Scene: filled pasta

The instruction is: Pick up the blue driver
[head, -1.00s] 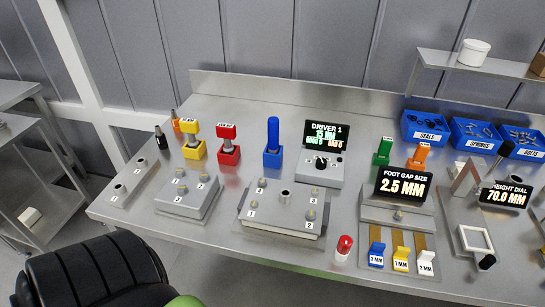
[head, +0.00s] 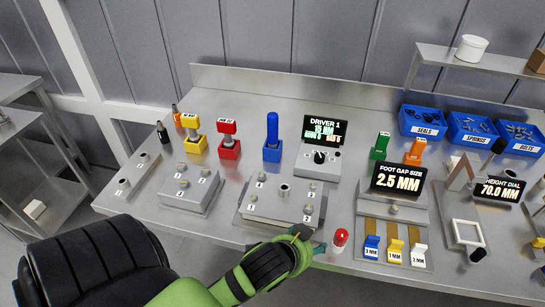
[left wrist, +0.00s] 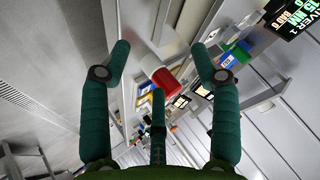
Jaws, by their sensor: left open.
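The blue driver (head: 272,125) stands upright in its blue holder (head: 272,153) at the back middle of the workbench in the head view. My left gripper (head: 314,241) is at the bench's front edge, in front of the plate with numbered posts (head: 256,216), well short of the driver. In the left wrist view my left gripper's (left wrist: 160,48) green fingers are spread with nothing held. A white cylinder with a red cap (head: 340,236) stands just right of the gripper; in the left wrist view its red cap (left wrist: 167,82) shows beyond the fingers. My right gripper is out of view.
A red tool (head: 228,138) and a yellow tool (head: 193,135) stand left of the driver. The driver display (head: 325,131) stands close on its right. The foot gap display (head: 398,178) and blue bins (head: 422,121) are farther right. Bare bench lies behind the driver.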

